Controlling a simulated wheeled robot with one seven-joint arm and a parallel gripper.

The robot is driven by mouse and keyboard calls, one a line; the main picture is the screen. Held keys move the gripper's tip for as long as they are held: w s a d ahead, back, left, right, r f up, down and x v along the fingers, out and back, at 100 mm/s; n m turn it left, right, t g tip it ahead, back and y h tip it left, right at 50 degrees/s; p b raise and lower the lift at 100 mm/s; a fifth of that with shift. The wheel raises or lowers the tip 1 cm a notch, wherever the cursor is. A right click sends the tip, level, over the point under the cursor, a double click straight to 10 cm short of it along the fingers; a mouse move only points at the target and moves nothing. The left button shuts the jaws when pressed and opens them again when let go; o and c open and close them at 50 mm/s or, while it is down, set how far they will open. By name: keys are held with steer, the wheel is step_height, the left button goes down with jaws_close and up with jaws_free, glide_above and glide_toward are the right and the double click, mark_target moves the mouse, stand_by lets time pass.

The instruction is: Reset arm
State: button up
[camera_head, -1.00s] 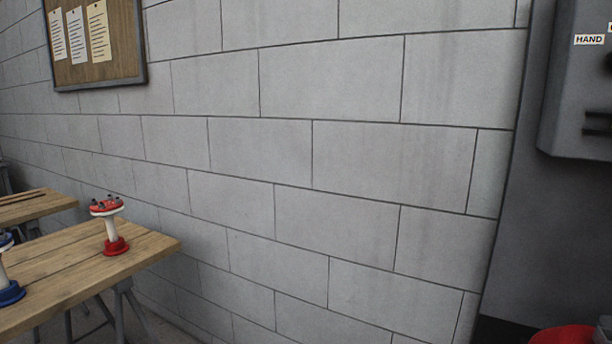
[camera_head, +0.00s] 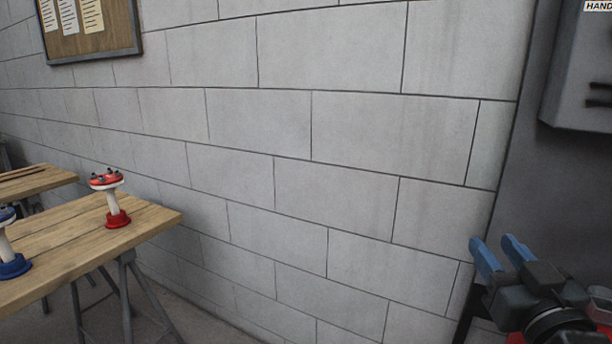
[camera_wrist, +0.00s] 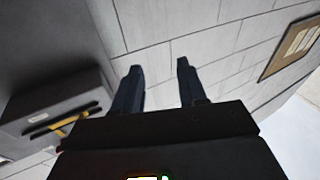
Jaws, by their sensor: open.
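My gripper (camera_head: 500,248) is at the lower right in the head view, in front of the block wall and the dark panel. Its two blue fingers are apart, with nothing between them. In the wrist view the fingers of my gripper (camera_wrist: 160,82) also stand apart and empty, with the wall beyond them.
A wooden trestle table (camera_head: 150,222) at the left bears a red-and-white stand (camera_head: 115,200) and a blue-based stand (camera_head: 10,255). A grey cabinet (camera_head: 585,75) is at the upper right. A notice board (camera_head: 120,40) hangs on the wall (camera_head: 290,140). The middle is clear.

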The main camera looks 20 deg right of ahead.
steer(key=s+a+f+g+y, duration=0.1)
steer(key=s+a+f+y, duration=0.3)
steer(key=s+a+f, duration=0.9)
steer(key=s+a+f+n+g+y, duration=0.1)
steer(key=s+a+n+y, duration=0.1)
steer(key=s, duration=0.5)
steer(key=s+a+f+n+g+y, duration=0.1)
steer(key=s+a, duration=0.2)
steer(key=s, duration=0.4)
steer(key=shift+s+a+n+y, duration=0.35)
steer(key=shift+a+n+y, duration=0.05)
